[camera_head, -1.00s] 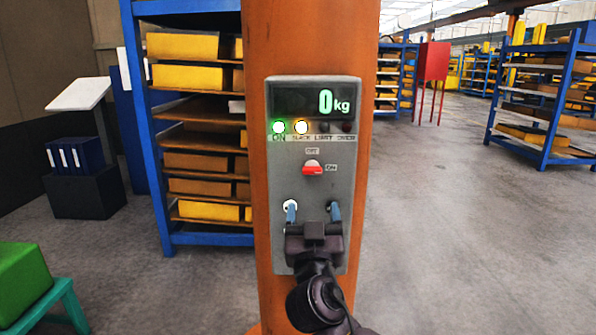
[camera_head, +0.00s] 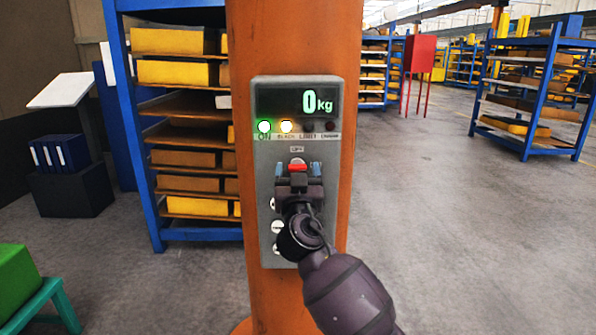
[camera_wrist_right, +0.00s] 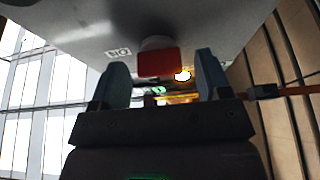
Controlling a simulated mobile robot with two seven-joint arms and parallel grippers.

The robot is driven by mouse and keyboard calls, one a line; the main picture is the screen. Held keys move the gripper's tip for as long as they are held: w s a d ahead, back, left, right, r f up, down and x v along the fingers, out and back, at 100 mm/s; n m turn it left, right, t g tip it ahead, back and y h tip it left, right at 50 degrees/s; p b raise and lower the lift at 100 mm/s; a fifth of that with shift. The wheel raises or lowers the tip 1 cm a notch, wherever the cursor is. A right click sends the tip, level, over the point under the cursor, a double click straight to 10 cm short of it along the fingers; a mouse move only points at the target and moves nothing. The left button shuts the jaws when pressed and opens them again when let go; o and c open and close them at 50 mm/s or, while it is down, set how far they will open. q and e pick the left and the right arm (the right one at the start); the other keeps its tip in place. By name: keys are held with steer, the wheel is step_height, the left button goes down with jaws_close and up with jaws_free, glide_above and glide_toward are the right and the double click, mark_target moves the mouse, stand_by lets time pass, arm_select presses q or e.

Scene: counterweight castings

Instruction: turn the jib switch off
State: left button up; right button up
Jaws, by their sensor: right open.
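The jib switch (camera_head: 298,165) is a red knob on the grey control panel (camera_head: 262,180). The OFF label is above it. My right gripper (camera_head: 297,170) is in front of the panel with blue-grey fingers apart, one on each side of the knob. In the right wrist view the red knob (camera_wrist_right: 158,63) sits between the open fingertips, nearer the left one, with gaps on both sides. The ON label (camera_wrist_right: 118,53) shows upside down beside it. In the head view my gripper hides the knob's lower part and the ON label. My left gripper is out of view.
The panel is on an orange column (camera_head: 240,30). Its display (camera_head: 295,101) reads 0 kg; the green ON lamp (camera_head: 264,126) and the SLACK lamp (camera_head: 286,126) are lit. A blue shelf rack (camera_head: 125,130) stands close behind at left.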

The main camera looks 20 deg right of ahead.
steer(key=c, duration=0.9)
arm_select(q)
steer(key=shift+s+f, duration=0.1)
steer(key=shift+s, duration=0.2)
